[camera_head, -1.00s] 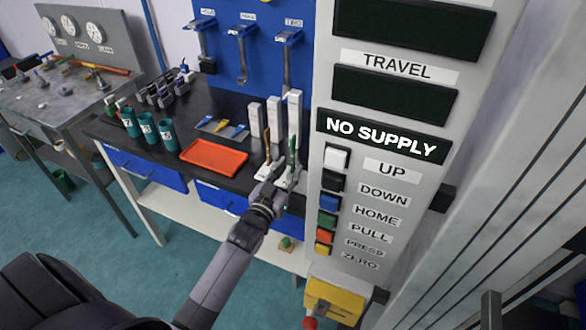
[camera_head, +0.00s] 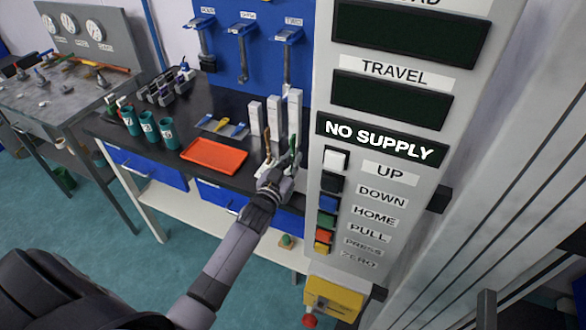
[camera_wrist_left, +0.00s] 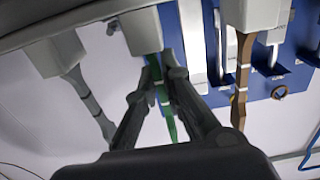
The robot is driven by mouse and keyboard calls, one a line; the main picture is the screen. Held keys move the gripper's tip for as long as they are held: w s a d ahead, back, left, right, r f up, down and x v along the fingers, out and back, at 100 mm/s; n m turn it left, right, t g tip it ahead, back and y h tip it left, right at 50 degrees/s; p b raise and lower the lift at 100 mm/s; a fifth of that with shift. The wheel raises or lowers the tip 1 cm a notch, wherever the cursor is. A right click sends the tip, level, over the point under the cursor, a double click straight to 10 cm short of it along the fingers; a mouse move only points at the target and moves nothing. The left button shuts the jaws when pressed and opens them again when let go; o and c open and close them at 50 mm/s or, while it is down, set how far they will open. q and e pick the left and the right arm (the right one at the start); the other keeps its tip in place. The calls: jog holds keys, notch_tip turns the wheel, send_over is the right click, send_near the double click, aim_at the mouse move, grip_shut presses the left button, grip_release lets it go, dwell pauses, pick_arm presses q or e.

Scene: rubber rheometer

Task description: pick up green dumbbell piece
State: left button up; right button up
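The green dumbbell piece (camera_head: 292,143) stands upright at the white holders near the right end of the black bench. It also shows in the left wrist view (camera_wrist_left: 170,127), hanging below a pale block. My left gripper (camera_head: 284,168) is at the piece. In the left wrist view its fingers (camera_wrist_left: 159,75) lie on either side of the green piece, close to it. Whether they press on it cannot be told. A brown piece (camera_wrist_left: 242,75) is to the right there and a grey piece (camera_wrist_left: 88,98) to the left. My right gripper is not in view.
An orange tray (camera_head: 214,156) lies left of the gripper. White upright blocks (camera_head: 274,112) stand behind the pieces. The grey machine panel (camera_head: 400,175) with coloured buttons rises close on the right. Teal cups (camera_head: 149,126) stand farther left.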

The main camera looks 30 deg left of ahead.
pick_arm(q)
grip_shut()
jog(key=shift+r, duration=0.1)
notch_tip(320, 180, up, 20)
jog(key=shift+b, duration=0.35)
dwell(1.3)
